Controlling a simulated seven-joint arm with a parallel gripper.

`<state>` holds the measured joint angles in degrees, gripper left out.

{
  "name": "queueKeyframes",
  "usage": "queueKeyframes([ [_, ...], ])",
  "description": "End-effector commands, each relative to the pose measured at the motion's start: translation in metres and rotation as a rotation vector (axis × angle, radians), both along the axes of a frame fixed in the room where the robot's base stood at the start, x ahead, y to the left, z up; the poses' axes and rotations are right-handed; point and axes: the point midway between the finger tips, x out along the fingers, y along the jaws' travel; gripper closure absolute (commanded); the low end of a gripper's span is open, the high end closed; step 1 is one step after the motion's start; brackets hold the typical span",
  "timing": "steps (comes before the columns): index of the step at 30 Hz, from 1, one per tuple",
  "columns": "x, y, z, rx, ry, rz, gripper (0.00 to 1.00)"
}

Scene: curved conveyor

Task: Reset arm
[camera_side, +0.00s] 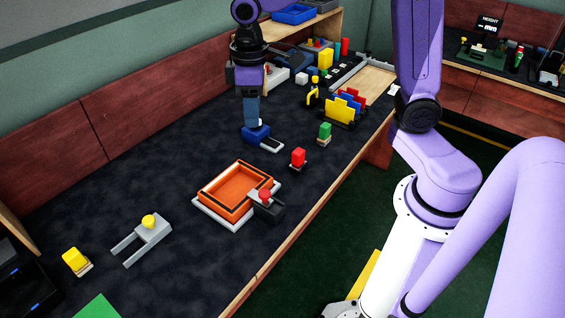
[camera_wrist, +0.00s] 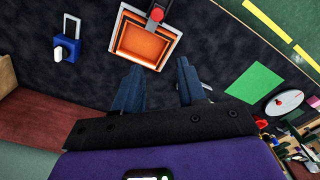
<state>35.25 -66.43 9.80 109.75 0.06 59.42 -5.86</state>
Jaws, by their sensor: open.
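My gripper (camera_side: 250,118) hangs over the dark table, its fingers pointing down. In the side view it overlaps the blue device (camera_side: 256,136) with a metal loop; I cannot tell the gap from that view. In the wrist view my gripper (camera_wrist: 159,66) has its two fingers spread, with nothing between them. An orange tray (camera_side: 221,207) in a pale frame shows ahead of the fingertips in the wrist view (camera_wrist: 150,60).
A red-knobbed block (camera_side: 265,204) adjoins the tray. Red (camera_side: 298,157), green (camera_side: 325,131) and yellow (camera_side: 75,260) blocks stand on the table. A grey fork with a yellow knob (camera_side: 149,226) lies front left. A colourful rack (camera_side: 345,107) and a shelf (camera_side: 307,28) stand farther back.

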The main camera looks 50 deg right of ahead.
Motion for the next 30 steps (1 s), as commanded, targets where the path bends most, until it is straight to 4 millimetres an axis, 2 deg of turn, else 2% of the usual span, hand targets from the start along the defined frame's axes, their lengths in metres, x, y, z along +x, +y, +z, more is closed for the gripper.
queueKeyframes([
  [1,-0.021,0.003,0.001,0.002,-0.002,0.039,0.60],
  [7,-0.095,0.004,-0.001,0.005,-0.005,0.178,0.60],
  [12,-0.154,-0.008,-0.007,0.008,-0.006,0.294,0.60],
  [15,-0.183,-0.018,-0.013,0.009,-0.006,0.355,0.60],
  [18,-0.204,-0.028,-0.017,0.011,-0.007,0.403,0.60],
  [21,-0.217,-0.035,-0.021,0.010,-0.007,0.434,0.60],
  [30,-0.225,-0.039,-0.024,0.011,-0.006,0.452,0.60],
])
